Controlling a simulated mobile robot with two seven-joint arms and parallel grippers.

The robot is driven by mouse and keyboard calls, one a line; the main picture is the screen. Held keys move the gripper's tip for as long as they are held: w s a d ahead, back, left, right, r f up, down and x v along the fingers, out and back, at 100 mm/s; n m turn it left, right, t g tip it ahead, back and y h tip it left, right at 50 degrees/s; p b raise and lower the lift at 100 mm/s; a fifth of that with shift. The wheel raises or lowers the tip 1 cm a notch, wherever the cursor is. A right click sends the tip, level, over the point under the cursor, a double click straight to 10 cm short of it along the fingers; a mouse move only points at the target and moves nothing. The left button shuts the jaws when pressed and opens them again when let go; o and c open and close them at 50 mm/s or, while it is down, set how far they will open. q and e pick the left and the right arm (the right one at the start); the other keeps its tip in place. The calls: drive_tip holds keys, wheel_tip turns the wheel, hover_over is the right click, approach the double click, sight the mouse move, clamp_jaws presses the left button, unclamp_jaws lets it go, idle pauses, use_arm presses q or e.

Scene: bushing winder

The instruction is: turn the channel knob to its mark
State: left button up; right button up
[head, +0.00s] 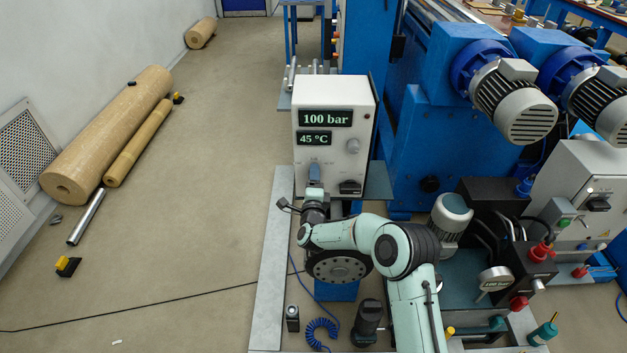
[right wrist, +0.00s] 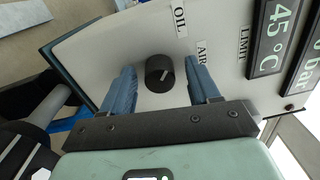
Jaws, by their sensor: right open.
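My right gripper (right wrist: 163,78) is open, with one blue finger on each side of the knob and a visible gap to each. In the head view my right gripper (head: 314,176) is at the lower left of the control box (head: 333,92) and hides the knob. My left gripper is not in view.
Blue machinery with motors (head: 513,100) stands to the right. Open floor (head: 200,200) lies to the left, with brown rolls (head: 110,130) by the wall.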

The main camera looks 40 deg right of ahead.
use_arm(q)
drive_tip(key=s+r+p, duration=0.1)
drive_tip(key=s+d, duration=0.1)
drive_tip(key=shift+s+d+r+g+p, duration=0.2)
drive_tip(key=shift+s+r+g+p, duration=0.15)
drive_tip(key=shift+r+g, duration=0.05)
use_arm(e)
drive_tip(key=v, duration=1.3)
drive_tip(key=shift+s, duration=0.2)
drive_tip(key=shift+a, duration=0.1)
